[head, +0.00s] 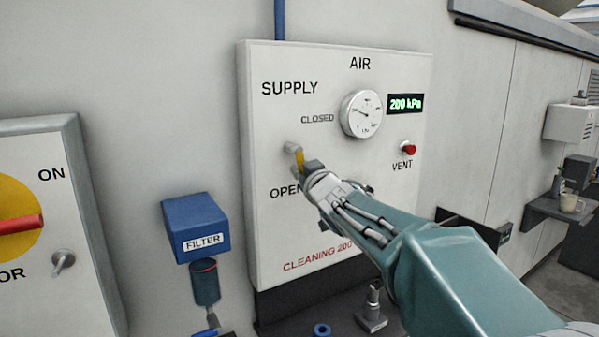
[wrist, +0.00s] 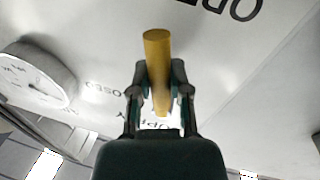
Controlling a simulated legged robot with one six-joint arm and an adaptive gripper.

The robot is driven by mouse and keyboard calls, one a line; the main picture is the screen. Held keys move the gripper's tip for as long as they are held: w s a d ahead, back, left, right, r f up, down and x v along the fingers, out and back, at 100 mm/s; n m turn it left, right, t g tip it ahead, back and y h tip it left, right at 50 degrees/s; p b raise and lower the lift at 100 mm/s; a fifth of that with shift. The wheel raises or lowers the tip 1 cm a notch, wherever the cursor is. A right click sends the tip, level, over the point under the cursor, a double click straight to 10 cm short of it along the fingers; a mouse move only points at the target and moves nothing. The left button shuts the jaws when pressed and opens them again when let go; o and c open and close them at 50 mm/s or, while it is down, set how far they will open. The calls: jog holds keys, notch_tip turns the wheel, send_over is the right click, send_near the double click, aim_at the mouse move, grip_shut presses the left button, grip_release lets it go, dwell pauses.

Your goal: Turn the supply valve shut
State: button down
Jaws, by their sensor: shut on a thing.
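The supply valve is a yellow lever (head: 299,159) on a pale metal hub (head: 291,148) on the white AIR panel (head: 342,235). The lever points down from the hub, toward the OPEN label, and away from the CLOSED label above. My gripper (head: 308,170) is at the lever's lower part, which it hides in the head view. In the wrist view, the yellow lever stands between the two fingers of my gripper (wrist: 158,88), which are shut on it.
A blue FILTER unit (head: 196,228) hangs at left, beside another panel with a red-handled yellow dial (head: 12,195).

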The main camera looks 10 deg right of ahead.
aim_at(304, 142)
jog(key=n, duration=0.2)
jog(key=d+n, duration=0.1)
jog(key=n, duration=0.1)
jog(key=shift+w+d+r+t+y, duration=0.1)
jog(key=shift+w+r+t+y, duration=0.1)
jog(key=shift+r+t+y, duration=0.15)
jog(key=n, duration=0.2)
jog(key=d+r+n+y, duration=0.1)
jog(key=n, duration=0.2)
jog(key=r+n+y, duration=0.1)
jog(key=n, duration=0.2)
jog(key=shift+w+d+t, duration=0.25)
jog(key=shift+w+d, duration=0.05)
jog(key=shift+d+r+n+y, duration=0.1)
jog(key=shift+r+n+y, duration=0.1)
jog(key=shift+n, duration=0.65)
jog(key=shift+a+r+n+y, duration=0.1)
jog(key=shift+r+n+y, duration=0.15)
jog(key=shift+n, duration=0.65)
jog(key=shift+d+r+n+y, duration=0.1)
jog(key=shift+r+n+y, duration=0.1)
jog(key=shift+n, duration=0.65)
jog(key=c, duration=0.6)
grip_release()
